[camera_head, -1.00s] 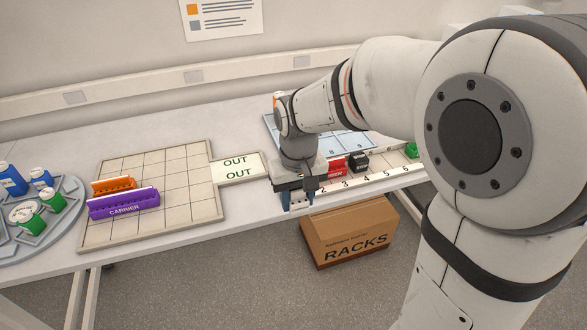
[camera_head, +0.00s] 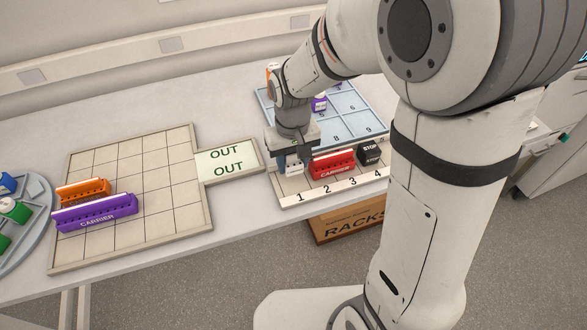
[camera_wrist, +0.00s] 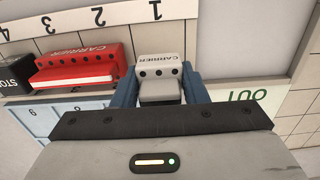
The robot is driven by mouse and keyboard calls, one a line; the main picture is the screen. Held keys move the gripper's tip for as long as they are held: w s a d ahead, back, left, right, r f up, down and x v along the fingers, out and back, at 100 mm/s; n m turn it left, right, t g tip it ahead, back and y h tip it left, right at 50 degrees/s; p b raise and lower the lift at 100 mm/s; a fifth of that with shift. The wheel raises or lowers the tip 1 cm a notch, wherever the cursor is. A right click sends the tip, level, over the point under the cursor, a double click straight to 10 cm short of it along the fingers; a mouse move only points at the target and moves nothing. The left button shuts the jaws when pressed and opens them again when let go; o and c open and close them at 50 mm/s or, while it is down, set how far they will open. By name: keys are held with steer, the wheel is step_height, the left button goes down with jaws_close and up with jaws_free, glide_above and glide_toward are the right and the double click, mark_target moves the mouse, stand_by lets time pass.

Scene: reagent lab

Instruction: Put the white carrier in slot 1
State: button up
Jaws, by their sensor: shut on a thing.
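The white carrier (camera_wrist: 159,68) is between the blue fingers of my gripper (camera_wrist: 160,85) in the wrist view, its lettered face towards the number strip. In the head view my gripper (camera_head: 293,165) is shut on the white carrier (camera_head: 293,169), at the left end of the numbered rack. Slot 1's label (camera_wrist: 157,10) is just beyond the carrier in the wrist view, and the same label (camera_head: 300,197) lies in front of it in the head view. My gripper hides part of the slot; I cannot tell whether the carrier touches its floor.
A red carrier (camera_head: 333,166) stands close to the right, behind labels 2 and 3, with a black STOP block (camera_head: 369,155) beyond it. The blue numbered tray (camera_head: 345,108) lies behind. A purple carrier (camera_head: 95,213) and an orange carrier (camera_head: 83,192) stand on the left grid board (camera_head: 150,165).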

mark_target(293, 173)
steer(key=shift+s+f, duration=0.1)
steer(key=shift+f, duration=1.95)
steer(key=shift+f, duration=0.1)
steer(key=o, duration=1)
steer(key=shift+c, duration=0.2)
